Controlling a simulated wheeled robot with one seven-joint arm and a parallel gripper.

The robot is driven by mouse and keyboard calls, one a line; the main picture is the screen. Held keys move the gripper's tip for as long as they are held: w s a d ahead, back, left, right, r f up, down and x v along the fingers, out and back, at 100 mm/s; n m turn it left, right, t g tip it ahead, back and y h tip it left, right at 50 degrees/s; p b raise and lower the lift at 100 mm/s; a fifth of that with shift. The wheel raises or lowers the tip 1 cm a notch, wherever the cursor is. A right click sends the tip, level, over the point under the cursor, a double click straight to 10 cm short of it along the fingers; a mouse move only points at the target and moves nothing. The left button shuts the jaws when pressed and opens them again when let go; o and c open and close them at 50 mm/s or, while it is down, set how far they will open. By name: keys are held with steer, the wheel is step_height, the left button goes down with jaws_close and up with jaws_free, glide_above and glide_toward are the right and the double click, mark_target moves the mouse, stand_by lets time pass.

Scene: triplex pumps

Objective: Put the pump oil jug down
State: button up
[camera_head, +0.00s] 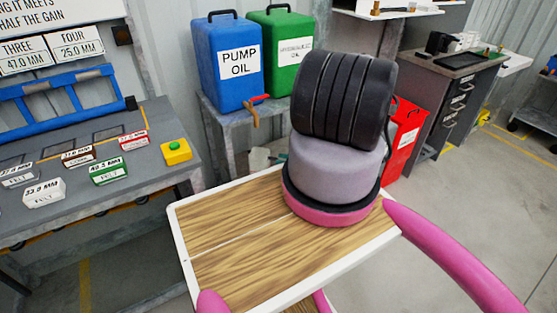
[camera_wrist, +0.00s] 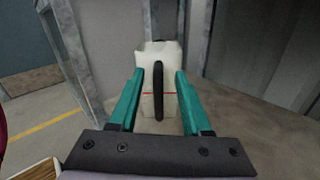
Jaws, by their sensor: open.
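In the wrist view a cream-white jug (camera_wrist: 170,80) with a dark handle stands upright, seen from above, with a thin red line across it. My gripper (camera_wrist: 160,73) is open, its two teal fingers on either side of the jug's handle. I cannot tell whether the fingers touch the jug; no label shows on it. In the head view a small pale patch (camera_head: 258,158) shows low beside the stand, mostly hidden behind my arm; it may be this jug.
A blue can marked PUMP OIL (camera_head: 230,92) and a green can (camera_head: 284,40) stand on a grey metal stand (camera_head: 222,117). A red container (camera_head: 401,140) is right of my arm. A workbench (camera_head: 135,213) with labelled boxes is at left. Open floor (camera_head: 470,215) lies at right.

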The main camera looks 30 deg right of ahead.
steer(key=v, duration=0.9)
steer(key=w+r+n+g, duration=0.4)
steer(key=r, duration=0.5)
steer(key=w+r+n+g, duration=0.3)
steer(key=w+r, duration=0.1)
steer(key=r, duration=0.5)
steer(key=w+a+r+n+g+h, duration=0.1)
steer(key=a+r+n+g+h, duration=0.2)
steer(key=r, duration=0.7)
steer(key=w+a+r+n+g+h, duration=0.1)
steer(key=a+r+n, duration=0.3)
steer(key=r, duration=0.6)
steer(key=s+a+r+n+h, duration=0.3)
steer(key=s+a+r, duration=0.1)
steer(key=a+r, duration=0.4)
steer(key=s+a+r+n+h, duration=0.2)
steer(key=s+a+r, duration=0.3)
steer(key=r, duration=0.5)
steer(key=s+a+r+n+t+h, duration=0.1)
steer(key=s+a+r+n+t, duration=0.1)
steer(key=s, duration=0.4)
steer(key=s+a+r+n+t+h, duration=0.1)
steer(key=s+a+r+n+t, duration=0.1)
steer(key=s+a+r+t, duration=0.2)
steer(key=s+r, duration=0.2)
steer(key=s, duration=0.1)
steer(key=shift+s+a+r, duration=0.2)
steer(key=shift+s+r, duration=0.05)
steer(key=shift+s, duration=0.05)
